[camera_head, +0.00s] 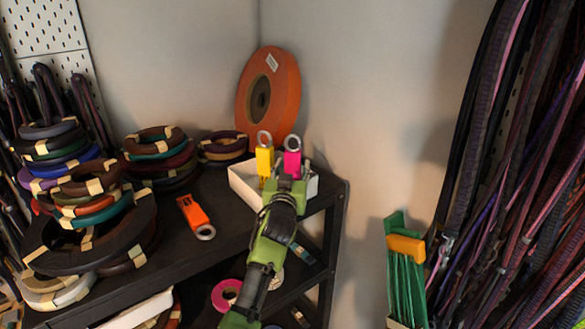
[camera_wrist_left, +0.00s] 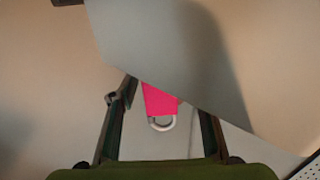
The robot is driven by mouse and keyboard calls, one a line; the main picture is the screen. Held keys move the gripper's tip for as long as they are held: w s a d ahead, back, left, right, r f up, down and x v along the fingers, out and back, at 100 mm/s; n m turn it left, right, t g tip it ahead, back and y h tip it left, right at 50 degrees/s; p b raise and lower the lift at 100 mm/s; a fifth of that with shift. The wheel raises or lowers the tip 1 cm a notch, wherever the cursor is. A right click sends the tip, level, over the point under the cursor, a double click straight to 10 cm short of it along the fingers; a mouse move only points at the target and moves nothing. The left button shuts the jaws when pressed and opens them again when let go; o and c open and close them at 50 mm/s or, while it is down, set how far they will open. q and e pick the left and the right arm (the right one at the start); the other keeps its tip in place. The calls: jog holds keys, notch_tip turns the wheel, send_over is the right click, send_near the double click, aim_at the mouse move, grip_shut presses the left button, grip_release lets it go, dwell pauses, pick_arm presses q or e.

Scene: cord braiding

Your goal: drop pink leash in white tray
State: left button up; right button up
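The pink leash (camera_head: 292,163) stands upright with its metal ring on top, at the right part of the white tray (camera_head: 243,189). A yellow leash (camera_head: 264,161) stands next to it. My left gripper (camera_head: 286,184) is at the tray, just in front of the pink leash. In the left wrist view the pink leash (camera_wrist_left: 159,100) lies between my two fingers, with gaps on both sides, so the gripper looks open. A pale panel, apparently the tray wall, hides the fingertips and the leash's far end. My right gripper is not in view.
An orange leash (camera_head: 194,215) lies on the dark shelf (camera_head: 175,250) left of the tray. Stacked coils (camera_head: 90,205) fill the shelf's left side. An orange disc (camera_head: 268,95) leans on the back wall. Cords (camera_head: 500,190) hang at the right.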

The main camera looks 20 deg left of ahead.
pick_arm(q)
jog(key=shift+r, duration=0.1)
jog(key=shift+r+p, duration=0.25)
jog(key=shift+p, duration=0.05)
jog(key=shift+r+p, duration=0.45)
jog(key=shift+r, duration=0.05)
jog(key=s+d+b, duration=0.1)
jog(key=s+b, duration=0.2)
jog(key=s, duration=0.9)
jog(key=shift+d+f, duration=0.2)
jog(key=shift+d, duration=0.1)
